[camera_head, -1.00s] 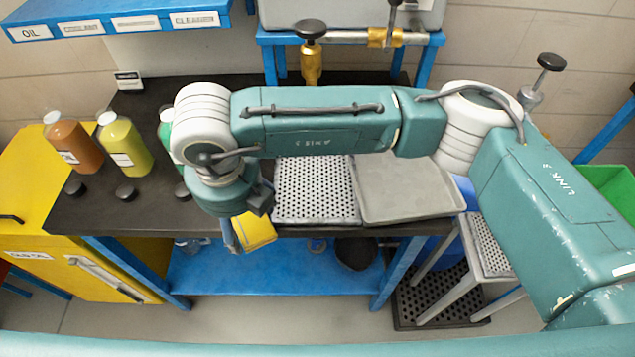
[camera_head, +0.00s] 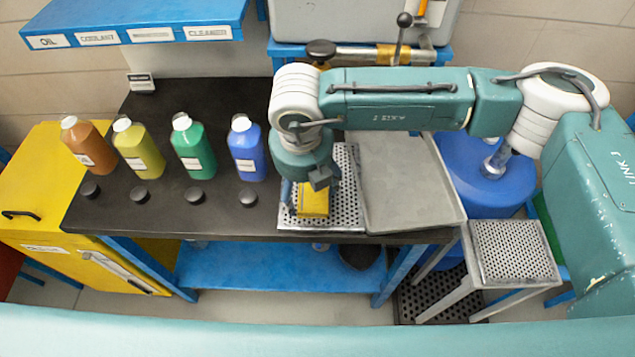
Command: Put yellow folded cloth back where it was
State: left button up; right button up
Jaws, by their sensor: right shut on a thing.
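The yellow folded cloth (camera_head: 314,201) is at my right gripper (camera_head: 311,192), over the front part of the perforated metal tray (camera_head: 345,222) on the black bench top. My right gripper points down and is shut on the cloth; its fingers are partly hidden by the wrist. I cannot tell whether the cloth touches the tray. My left gripper is not in view.
Brown, yellow, green and blue bottles (camera_head: 246,150) stand left of the tray, with black caps (camera_head: 248,197) in front of them. A plain grey tray (camera_head: 408,185) lies right of the perforated one. A blue drum (camera_head: 480,170) and a perforated stool (camera_head: 512,250) stand farther right.

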jog(key=shift+w+d, duration=0.35)
jog(key=shift+d, duration=0.45)
jog(key=shift+w+d+p, duration=0.2)
jog(key=shift+d+p, duration=0.2)
jog(key=shift+d, duration=0.05)
notch_tip(320, 180, down, 3)
jog(key=shift+f+p, duration=0.1)
jog(key=shift+p, duration=0.8)
jog(key=shift+f, duration=0.2)
jog(key=shift+a, duration=0.1)
jog(key=shift+f, duration=0.1)
jog(key=o, duration=1)
